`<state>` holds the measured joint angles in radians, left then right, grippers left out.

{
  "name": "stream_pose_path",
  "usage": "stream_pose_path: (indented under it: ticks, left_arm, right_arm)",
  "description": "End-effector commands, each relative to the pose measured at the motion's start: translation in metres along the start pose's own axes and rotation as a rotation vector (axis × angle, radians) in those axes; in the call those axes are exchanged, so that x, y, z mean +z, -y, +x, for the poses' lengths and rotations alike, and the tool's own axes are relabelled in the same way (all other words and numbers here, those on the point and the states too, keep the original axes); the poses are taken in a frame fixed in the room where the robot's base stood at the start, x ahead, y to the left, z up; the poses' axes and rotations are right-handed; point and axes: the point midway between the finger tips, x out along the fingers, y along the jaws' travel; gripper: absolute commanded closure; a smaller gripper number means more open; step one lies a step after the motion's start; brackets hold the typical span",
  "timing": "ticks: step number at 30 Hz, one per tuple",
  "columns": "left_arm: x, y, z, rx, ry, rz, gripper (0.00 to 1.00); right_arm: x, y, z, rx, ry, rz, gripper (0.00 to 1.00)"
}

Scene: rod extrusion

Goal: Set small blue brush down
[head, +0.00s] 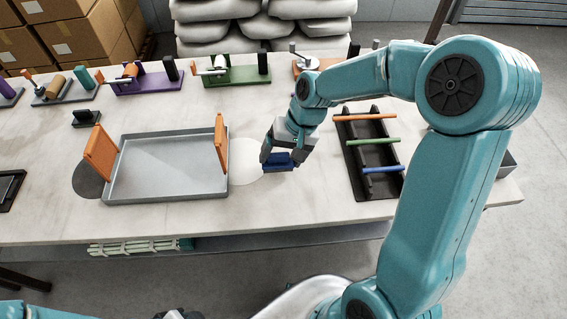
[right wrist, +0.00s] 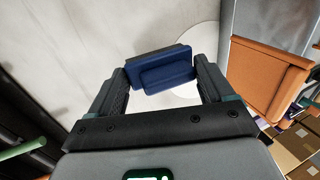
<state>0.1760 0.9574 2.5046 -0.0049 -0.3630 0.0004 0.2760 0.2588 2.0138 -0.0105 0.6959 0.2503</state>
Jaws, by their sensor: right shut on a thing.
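The small blue brush (head: 278,161) is between the fingers of my right gripper (head: 284,153), just right of the grey tray and at or just above the white round patch on the table. The right wrist view shows the brush (right wrist: 165,72) lying across between both fingertips, with its darker side away from the palm. My right gripper (right wrist: 163,88) is shut on it. I cannot tell whether the brush touches the table. My left gripper cannot be made out; only a teal piece of my left arm shows at the bottom left.
A grey tray (head: 165,194) with upright orange end plates (head: 99,152) stands left of the brush. A black rack (head: 352,160) with orange, green and blue rods is to the right. A small dark block (head: 86,118) and several coloured fixtures (head: 143,83) stand farther back.

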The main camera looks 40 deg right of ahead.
Motion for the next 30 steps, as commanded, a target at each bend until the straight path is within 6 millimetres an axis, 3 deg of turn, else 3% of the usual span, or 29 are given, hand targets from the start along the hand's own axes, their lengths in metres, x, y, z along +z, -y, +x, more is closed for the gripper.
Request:
stream_pose_path:
  ticks: [6,18,19,20,30]
  left_arm:
    - [0.000,0.001,0.003,0.000,0.000,0.000,0.53]
    - [0.000,0.002,0.006,0.000,0.000,0.000,0.53]
    - [0.000,0.002,0.005,0.000,0.000,0.000,0.53]
    - [0.000,0.002,0.005,0.000,0.000,0.000,0.53]
    - [0.000,0.001,0.001,0.000,0.000,0.000,0.53]
  right_arm:
    - [0.000,-0.013,0.031,0.001,0.003,0.001,0.68]
    - [0.000,-0.016,0.036,0.001,0.000,0.000,0.68]
    - [0.000,-0.015,0.036,0.001,0.001,0.000,0.12]
    - [0.000,-0.015,0.035,0.001,0.000,0.000,0.03]
    - [-0.001,-0.014,0.027,0.000,-0.001,0.000,0.00]
